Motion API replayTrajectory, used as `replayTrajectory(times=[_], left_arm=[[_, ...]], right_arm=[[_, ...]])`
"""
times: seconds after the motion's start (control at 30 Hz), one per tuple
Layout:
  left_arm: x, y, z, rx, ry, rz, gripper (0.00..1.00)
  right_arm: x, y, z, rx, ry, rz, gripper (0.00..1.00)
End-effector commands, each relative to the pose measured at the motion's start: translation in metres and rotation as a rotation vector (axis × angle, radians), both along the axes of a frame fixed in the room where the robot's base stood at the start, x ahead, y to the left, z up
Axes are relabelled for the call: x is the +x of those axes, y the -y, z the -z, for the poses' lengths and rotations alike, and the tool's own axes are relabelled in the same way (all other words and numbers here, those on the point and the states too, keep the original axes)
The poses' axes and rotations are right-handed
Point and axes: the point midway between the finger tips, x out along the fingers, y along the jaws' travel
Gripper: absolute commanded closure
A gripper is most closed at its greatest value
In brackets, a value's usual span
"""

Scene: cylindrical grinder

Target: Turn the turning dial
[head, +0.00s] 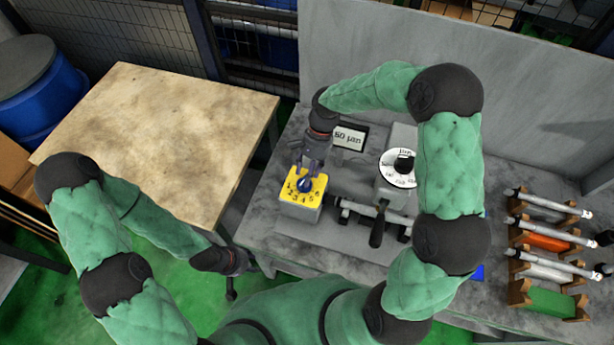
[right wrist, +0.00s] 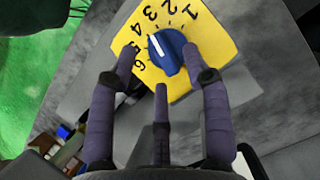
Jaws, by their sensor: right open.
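In the right wrist view the dial (right wrist: 170,54) shows a white pointer line, aimed roughly at the 3 and 4 side. My right gripper (head: 311,166) is open at the dial. In the right wrist view its fingers (right wrist: 159,62) are spread, one on each side of the knob and a third below; contact cannot be told. My left gripper (head: 238,263) hangs low beside the workbench, away from the dial; its fingers are unclear.
The grinder (head: 393,180) stands right of the yellow box, with a small labelled plate (head: 350,137) behind. A rack (head: 545,255) with several shafts is at the right. A wooden table (head: 155,130) stands left, and a blue barrel (head: 40,85) behind it. A grey panel closes off the back.

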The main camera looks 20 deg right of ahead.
Motion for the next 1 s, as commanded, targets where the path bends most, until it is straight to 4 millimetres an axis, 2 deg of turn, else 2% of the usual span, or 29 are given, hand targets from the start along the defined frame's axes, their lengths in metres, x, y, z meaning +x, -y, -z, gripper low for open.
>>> replayTrajectory(times=[0.2,0.5,0.53,0.7,1.0], left_arm=[[0.0,0.0,0.002,0.0,0.0,0.0,0.6],[0.0,0.0,0.002,0.0,0.0,0.0,0.6],[0.0,0.0,0.002,0.0,0.0,0.0,0.6],[0.0,0.0,0.002,0.0,0.0,0.0,0.6],[0.0,0.0,0.001,0.0,0.0,0.0,0.6]], right_arm=[[-0.004,-0.005,0.016,0.0,0.0,0.0,0.51],[-0.005,-0.006,0.018,0.0,0.0,0.0,0.51],[-0.005,-0.006,0.018,0.0,0.0,0.0,0.54],[-0.005,-0.006,0.018,0.0,0.0,0.0,1.0],[-0.005,-0.006,0.018,0.0,0.0,-0.017,1.0]])
